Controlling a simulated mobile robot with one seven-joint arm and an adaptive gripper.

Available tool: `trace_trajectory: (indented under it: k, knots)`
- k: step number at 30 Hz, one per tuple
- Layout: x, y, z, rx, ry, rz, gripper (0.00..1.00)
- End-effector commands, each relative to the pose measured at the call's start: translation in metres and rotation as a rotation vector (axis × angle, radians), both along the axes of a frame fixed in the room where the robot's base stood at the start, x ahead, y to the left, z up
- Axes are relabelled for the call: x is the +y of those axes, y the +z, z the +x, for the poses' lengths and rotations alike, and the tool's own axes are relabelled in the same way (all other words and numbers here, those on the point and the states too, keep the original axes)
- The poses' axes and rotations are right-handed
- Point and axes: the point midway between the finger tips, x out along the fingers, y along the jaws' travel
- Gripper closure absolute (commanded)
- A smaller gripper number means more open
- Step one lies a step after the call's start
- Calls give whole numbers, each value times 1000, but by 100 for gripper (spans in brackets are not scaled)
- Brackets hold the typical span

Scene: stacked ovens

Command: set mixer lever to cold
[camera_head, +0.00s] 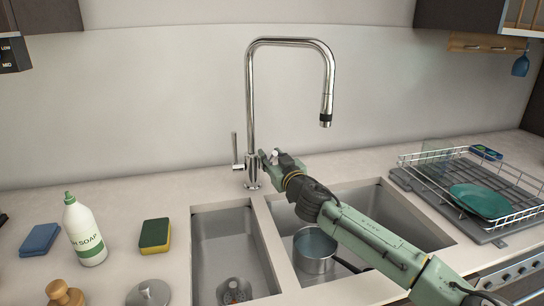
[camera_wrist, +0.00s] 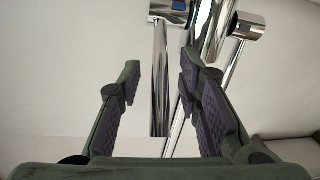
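The tall chrome faucet (camera_head: 250,110) stands behind the sinks. An upright chrome lever (camera_head: 235,148) is on its left side. In the wrist view the faucet body (camera_wrist: 207,35) has a rod-shaped lever on each side: one with a blue mark on its hub (camera_wrist: 160,85), and another (camera_wrist: 233,62). My gripper (camera_head: 268,157) is at the faucet's right side and hides part of that area. In the wrist view my gripper (camera_wrist: 160,85) is open, with the blue-marked lever seen between its fingers and gaps on both sides. I cannot tell its depth relative to the fingertips.
Below my arm is a double sink (camera_head: 222,232) with a pot (camera_head: 315,262) in the right basin. A soap bottle (camera_head: 84,232), a yellow-green sponge (camera_head: 155,234) and a blue sponge (camera_head: 40,239) are at left. A dish rack (camera_head: 440,165) is at right. The wall is close behind the faucet.

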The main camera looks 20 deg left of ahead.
Motion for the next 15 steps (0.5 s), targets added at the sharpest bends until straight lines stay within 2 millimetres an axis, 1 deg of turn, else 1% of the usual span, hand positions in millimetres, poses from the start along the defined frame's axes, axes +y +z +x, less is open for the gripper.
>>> trace_trajectory:
  k: [3, 15]
  knots:
    - [0, 0, 0, 0, 0, 0, 68]
    - [0, 0, 0, 0, 0, 0, 95]
